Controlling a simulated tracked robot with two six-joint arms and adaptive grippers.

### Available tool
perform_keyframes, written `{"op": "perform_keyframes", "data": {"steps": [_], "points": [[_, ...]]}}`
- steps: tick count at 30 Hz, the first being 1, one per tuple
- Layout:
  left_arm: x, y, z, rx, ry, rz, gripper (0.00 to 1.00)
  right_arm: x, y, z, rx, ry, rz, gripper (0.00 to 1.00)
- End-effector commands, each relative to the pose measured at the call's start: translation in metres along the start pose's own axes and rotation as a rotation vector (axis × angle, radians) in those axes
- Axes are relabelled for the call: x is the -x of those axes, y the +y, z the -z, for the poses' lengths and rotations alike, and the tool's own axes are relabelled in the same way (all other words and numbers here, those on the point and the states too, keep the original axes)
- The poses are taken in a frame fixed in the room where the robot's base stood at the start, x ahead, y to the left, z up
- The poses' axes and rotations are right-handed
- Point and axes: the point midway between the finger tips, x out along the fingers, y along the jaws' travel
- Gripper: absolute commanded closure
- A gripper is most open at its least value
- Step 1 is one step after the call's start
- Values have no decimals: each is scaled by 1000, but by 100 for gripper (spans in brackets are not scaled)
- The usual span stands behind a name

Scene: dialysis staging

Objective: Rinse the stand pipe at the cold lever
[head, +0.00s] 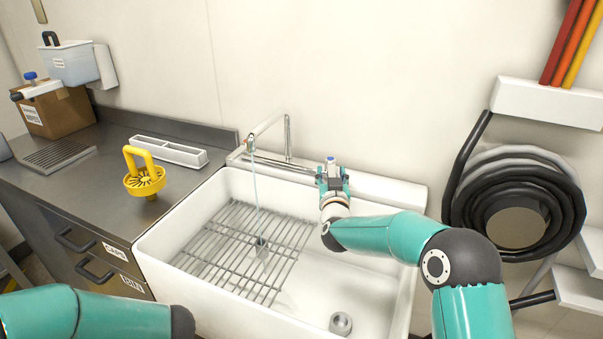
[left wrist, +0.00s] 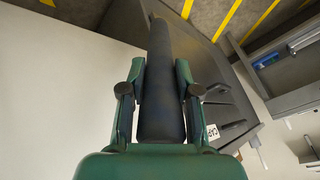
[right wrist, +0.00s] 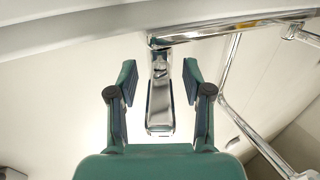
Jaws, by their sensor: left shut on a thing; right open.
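A dark, slim cylinder, which looks like the stand pipe (left wrist: 160,115), is held between the fingers of my left gripper (left wrist: 158,68) in the left wrist view; its far end points away from me. The left gripper is outside the head view. My right gripper (head: 332,178) is at the back right of the sink, at the cold lever (head: 331,158) with its blue mark. In the right wrist view the chrome lever (right wrist: 160,105) lies between the open fingers of the right gripper (right wrist: 160,70), with gaps on both sides. A thin water stream (head: 256,185) falls from the spout (head: 251,143).
The white sink (head: 150,245) holds a wire rack (head: 225,245) on its left and a round metal fitting (head: 341,322) at the front right. A yellow-handled part (head: 145,178) and a white tray (head: 168,151) are on the steel counter. A coiled black hose (head: 460,205) hangs at right.

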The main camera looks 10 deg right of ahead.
Motion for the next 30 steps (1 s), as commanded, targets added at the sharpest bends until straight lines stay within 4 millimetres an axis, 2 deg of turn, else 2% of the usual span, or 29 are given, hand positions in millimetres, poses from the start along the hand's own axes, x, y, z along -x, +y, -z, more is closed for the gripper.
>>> {"op": "perform_keyframes", "data": {"steps": [8,17,26,30], "points": [[0,0,0,0,1,0,100,-1,0,0,1,0,0,50],[0,0,0,0,1,0,100,-1,0,0,0,0,0,98],[0,0,0,1,1,0,100,-1,0,0,0,0,-1,100],[1,-2,0,4,0,2,100,-1,10,1,-1,3,-41,100]]}}
